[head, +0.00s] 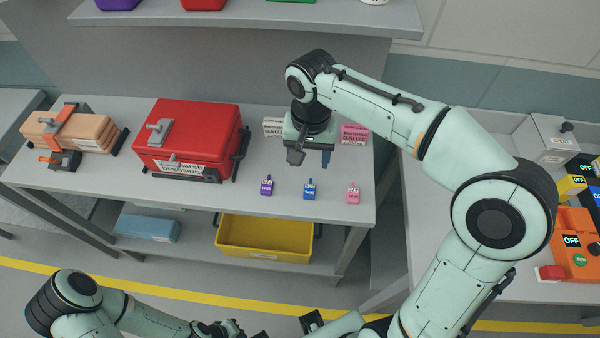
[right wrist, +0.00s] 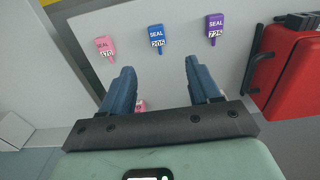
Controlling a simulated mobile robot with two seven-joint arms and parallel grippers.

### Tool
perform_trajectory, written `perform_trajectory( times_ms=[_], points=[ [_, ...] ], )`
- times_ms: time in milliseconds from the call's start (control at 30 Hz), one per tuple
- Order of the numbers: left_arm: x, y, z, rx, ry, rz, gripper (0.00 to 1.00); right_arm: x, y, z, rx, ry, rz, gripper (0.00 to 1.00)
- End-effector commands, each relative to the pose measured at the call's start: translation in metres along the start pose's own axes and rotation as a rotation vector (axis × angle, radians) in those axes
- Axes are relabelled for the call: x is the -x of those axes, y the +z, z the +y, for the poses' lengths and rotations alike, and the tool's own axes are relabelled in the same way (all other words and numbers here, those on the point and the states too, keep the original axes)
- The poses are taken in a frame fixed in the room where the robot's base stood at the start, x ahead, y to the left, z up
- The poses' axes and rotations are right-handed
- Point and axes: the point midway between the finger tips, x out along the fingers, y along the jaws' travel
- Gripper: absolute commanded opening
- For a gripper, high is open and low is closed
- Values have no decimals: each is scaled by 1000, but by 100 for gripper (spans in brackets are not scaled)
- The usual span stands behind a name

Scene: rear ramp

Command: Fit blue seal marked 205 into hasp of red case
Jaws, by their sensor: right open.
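The blue seal (head: 310,189) lies on the grey bench near its front edge, between a purple seal (head: 266,186) and a pink seal (head: 353,193). In the right wrist view the blue seal (right wrist: 157,40) reads 205, and the purple seal (right wrist: 214,28) reads 725. The red case (head: 200,128) stands shut on the bench, left of the seals, with grey hasp hardware (head: 160,131) and a white label on its front. My right gripper (head: 310,161) is open and empty, above the bench behind the blue seal. My left arm shows at the bottom left; its gripper cannot be made out.
Tan stacked cases with an orange strap (head: 65,125) stand at the far left. A yellow bin (head: 265,238) and a blue box (head: 147,228) sit on the lower shelf. An upper shelf (head: 250,16) overhangs the back.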

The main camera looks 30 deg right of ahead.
Motion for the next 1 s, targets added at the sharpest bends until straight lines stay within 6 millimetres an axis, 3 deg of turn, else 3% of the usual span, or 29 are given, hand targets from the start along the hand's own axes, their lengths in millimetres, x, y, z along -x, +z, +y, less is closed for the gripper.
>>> perform_trajectory(
  times_ms=[400, 633, 1000],
  points=[
    [-14, 5, -7, 4, -3, -9, 0, -72, 0, 1, 1, 3, -5, 62],
    [-14, 5, -7, 3, -3, -9, 0, -87, 0, 1, 0, 1, -4, 62],
    [-17, 6, -8, 4, -3, -10, 0, -133, -4, 4, 1, 0, -3, 62]
  ],
)
